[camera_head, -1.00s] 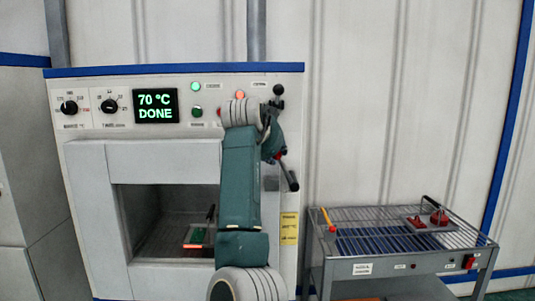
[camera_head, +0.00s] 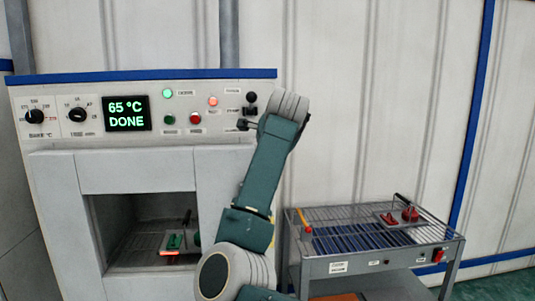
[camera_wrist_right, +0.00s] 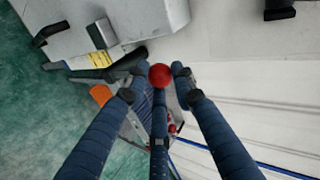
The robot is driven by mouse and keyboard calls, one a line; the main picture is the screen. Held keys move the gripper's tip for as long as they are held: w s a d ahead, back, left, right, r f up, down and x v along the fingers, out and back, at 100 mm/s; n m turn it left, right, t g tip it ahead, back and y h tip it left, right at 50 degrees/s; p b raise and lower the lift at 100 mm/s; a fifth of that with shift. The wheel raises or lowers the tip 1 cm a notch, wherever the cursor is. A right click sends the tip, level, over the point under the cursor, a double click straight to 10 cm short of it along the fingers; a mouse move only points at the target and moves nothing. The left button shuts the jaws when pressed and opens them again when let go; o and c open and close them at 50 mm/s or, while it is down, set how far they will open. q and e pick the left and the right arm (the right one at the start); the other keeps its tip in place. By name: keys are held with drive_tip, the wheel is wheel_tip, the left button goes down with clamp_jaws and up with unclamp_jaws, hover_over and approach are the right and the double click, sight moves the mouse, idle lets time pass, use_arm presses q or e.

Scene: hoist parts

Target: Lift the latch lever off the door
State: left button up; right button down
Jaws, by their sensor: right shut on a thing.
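A dark bar (camera_wrist_right: 125,66) lies just left of the knob. The lever's contact with the door cannot be made out. My left gripper is not in view.
The oven panel has dials, a display (camera_head: 126,113) reading 65 °C DONE and buttons. A tray with a green part (camera_head: 174,242) lies inside the opening. A wire-topped cart (camera_head: 375,237) with red parts stands at the right. Wall space above the cart is clear.

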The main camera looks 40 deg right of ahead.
idle(0.3)
drive_tip(key=c, duration=1.5)
unclamp_jaws()
drive_tip(key=shift+d, duration=0.1)
drive_tip(key=shift+o, duration=0.5)
drive_tip(key=shift+s+d, duration=0.1)
drive_tip(key=shift+d, duration=0.05)
drive_tip(key=v, duration=1.2)
drive_tip(key=shift+f, duration=0.15)
